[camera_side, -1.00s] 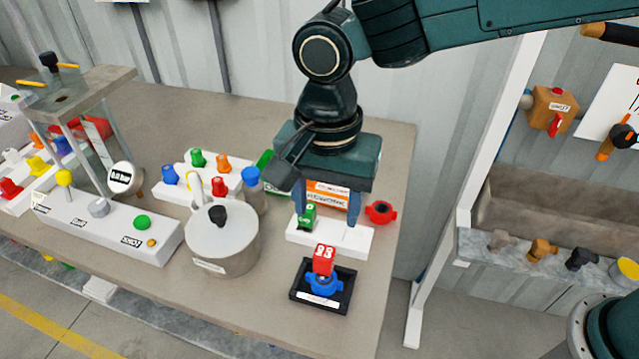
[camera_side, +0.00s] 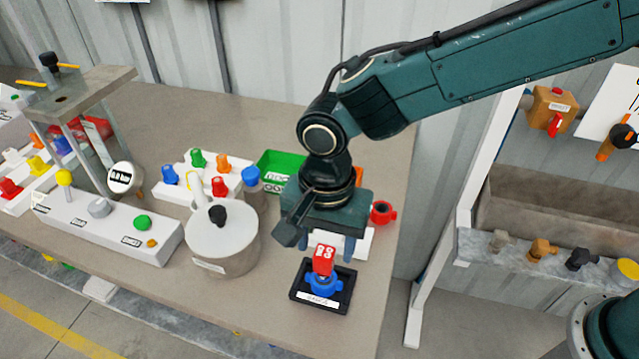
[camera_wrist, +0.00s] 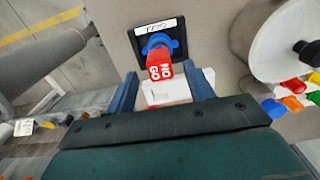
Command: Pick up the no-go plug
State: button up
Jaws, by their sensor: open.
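The no-go plug (camera_side: 323,258) has a red block handle marked NO GO. It stands upright in a blue collared part (camera_side: 324,285) on a black tray (camera_side: 344,297). The wrist view also shows the red plug (camera_wrist: 160,67), the blue part (camera_wrist: 160,42) and the black tray (camera_wrist: 137,44). My gripper (camera_side: 327,248) is open and empty, just behind and above the red handle. In the wrist view its two fingers (camera_wrist: 160,76) stand on either side of the handle's near end, apart from it. The white block (camera_side: 361,243) behind is partly hidden by my gripper.
A round metal pot (camera_side: 222,245) with a black knob stands left of the tray. A red ringed part (camera_side: 382,212) lies behind right. A green bin (camera_side: 280,168) and a rack of coloured plugs (camera_side: 205,178) are further back. The table edge is close in front and right.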

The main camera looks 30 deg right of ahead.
aim_at(324, 252)
jog(key=shift+s+a+f, duration=0.1)
jog(key=shift+a+f, duration=0.05)
jog(key=shift+f, duration=2.3)
grip_shut()
jog(key=shift+r, duration=0.2)
notch_tip(324, 252, up, 20)
jog(key=shift+f, duration=0.2)
